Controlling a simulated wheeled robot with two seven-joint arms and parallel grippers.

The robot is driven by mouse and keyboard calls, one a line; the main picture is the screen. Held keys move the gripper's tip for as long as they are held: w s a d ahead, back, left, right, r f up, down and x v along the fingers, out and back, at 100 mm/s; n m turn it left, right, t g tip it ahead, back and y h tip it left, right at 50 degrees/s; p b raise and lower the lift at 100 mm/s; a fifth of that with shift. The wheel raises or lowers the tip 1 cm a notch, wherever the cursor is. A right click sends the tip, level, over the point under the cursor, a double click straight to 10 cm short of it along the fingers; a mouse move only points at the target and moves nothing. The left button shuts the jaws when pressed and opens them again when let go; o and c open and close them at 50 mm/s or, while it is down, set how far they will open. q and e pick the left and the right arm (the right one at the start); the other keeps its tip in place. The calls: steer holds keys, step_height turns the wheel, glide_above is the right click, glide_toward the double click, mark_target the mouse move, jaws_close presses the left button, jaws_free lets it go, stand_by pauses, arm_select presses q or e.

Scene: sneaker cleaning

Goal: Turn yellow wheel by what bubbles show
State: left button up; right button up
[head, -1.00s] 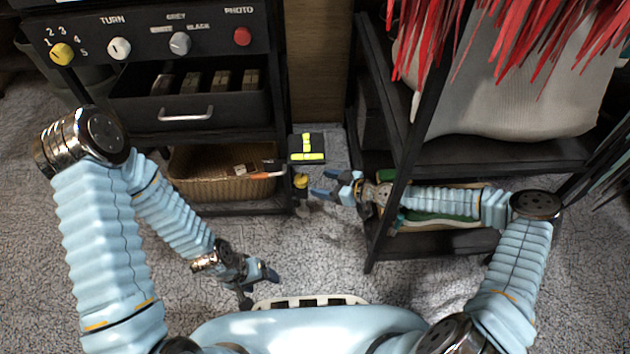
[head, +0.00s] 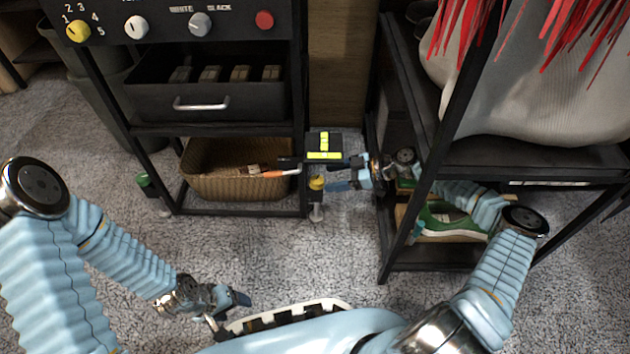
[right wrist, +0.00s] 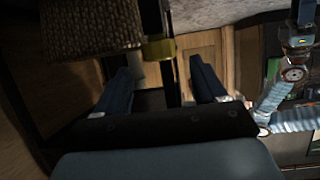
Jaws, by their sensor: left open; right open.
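The yellow wheel (head: 316,183) sits on the foot of the black rack's front right leg. It also shows in the right wrist view (right wrist: 158,47), beyond and between the fingertips. A black bubble level with yellow-green vials in a T (head: 324,154) lies just above and behind the wheel; the bubbles are too small to read. My right gripper (head: 327,174) is open beside the wheel, pointing left at it. Its two blue fingers are apart in the right wrist view (right wrist: 161,78), and I cannot tell whether they touch the wheel. My left gripper (head: 229,311) is open and empty, low over the carpet.
The rack holds a knob panel (head: 170,24), a drawer (head: 200,103) and a wicker basket (head: 225,187) with an orange-handled tool (head: 272,174). The dark shelf frame (head: 400,230) with a green sneaker (head: 445,222) stands close around my right arm.

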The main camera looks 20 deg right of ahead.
mark_target(320, 180)
steer(key=x, duration=0.4)
steer(key=shift+a+f, duration=0.1)
steer(key=c, duration=1.1)
steer(key=shift+o, duration=0.2)
steer(key=shift+m+t+h, duration=0.4)
steer(key=shift+m+t, duration=0.2)
steer(key=shift+t, duration=0.1)
steer(key=o, duration=1.1)
steer(key=shift+c, duration=0.2)
